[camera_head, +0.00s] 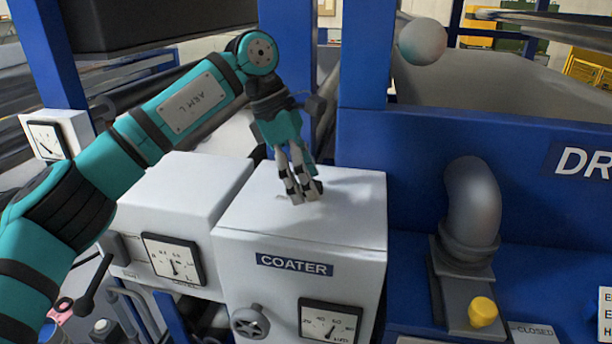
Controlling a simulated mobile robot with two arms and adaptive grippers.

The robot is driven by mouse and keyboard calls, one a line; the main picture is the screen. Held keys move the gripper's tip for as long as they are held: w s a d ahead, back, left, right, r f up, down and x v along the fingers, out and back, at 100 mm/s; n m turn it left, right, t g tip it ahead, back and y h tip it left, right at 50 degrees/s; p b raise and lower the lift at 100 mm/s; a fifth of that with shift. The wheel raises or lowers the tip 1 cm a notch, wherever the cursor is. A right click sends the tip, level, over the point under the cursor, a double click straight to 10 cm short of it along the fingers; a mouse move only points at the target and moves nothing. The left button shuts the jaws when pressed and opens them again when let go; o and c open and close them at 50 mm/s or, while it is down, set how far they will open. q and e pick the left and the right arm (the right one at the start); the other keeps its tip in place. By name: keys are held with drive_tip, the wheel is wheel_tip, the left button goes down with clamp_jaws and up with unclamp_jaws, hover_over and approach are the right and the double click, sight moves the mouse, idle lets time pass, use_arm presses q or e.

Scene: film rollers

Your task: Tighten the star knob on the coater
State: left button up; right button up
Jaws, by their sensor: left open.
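The white coater box (350,225) stands in the middle, with a blue COATER label on its front. A grey spoked round knob (250,322) is low on its front face, left of a dial; I cannot tell if it is the star knob. My left gripper (302,192), on the teal arm, points down over the coater's top, above and apart from that knob. Its fingers are open, with dark tips close to the top surface; I cannot tell whether they touch it. No held thing shows. My right gripper is not in view.
A dial gauge (331,322) sits on the coater's front. A white box with another gauge (173,259) adjoins on the left. Blue frame posts and a blue panel (420,160) stand behind. A grey elbow pipe (472,200) and yellow knob (482,311) are at right.

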use_arm(q)
drive_tip(key=v, duration=1.2)
